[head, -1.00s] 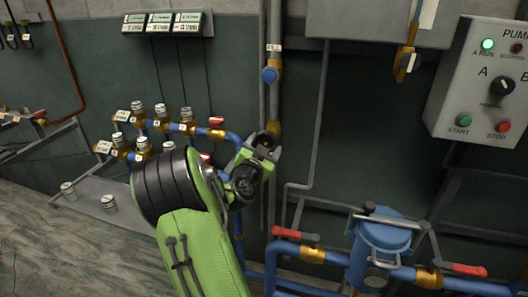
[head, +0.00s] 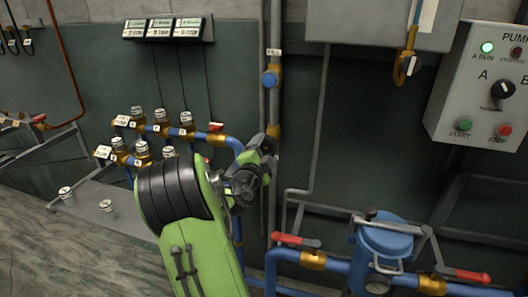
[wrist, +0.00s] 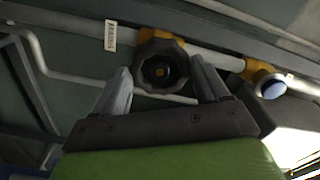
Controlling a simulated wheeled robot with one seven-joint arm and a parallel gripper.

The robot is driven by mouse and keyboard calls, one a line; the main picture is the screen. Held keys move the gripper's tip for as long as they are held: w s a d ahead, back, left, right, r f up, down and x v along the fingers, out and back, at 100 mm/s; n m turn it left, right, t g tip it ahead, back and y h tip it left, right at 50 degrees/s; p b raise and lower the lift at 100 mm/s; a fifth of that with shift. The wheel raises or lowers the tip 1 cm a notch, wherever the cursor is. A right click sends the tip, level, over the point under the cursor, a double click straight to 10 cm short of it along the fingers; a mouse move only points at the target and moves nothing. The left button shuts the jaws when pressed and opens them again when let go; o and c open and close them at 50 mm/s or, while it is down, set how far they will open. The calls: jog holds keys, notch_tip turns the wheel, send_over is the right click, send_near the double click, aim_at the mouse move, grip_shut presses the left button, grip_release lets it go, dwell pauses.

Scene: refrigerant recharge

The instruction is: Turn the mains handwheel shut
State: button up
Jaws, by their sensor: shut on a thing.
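The mains handwheel (wrist: 162,68), a dark lobed knob on a brass valve body, shows in the wrist view on a grey pipe. My gripper (wrist: 161,66) has one finger on each side of its rim and is shut on it. In the head view my gripper (head: 263,150) is at the upright pipe, just below a brass fitting (head: 273,131). There my gripper hides the handwheel. A white tag (wrist: 110,36) is beside the handwheel in the wrist view; I cannot read it.
A blue-knobbed fill valve (head: 269,78) is higher on the same pipe. Several brass valves (head: 161,127) on blue pipe stand to the left. A blue filter housing (head: 382,240) with red-handled valves is at lower right. A pump panel (head: 482,85) hangs at upper right.

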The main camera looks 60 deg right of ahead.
jog(key=o, duration=1)
jog(key=shift+f, duration=0.1)
jog(key=shift+o, duration=0.2)
jog(key=s+a, duration=0.1)
jog(key=a, duration=0.6)
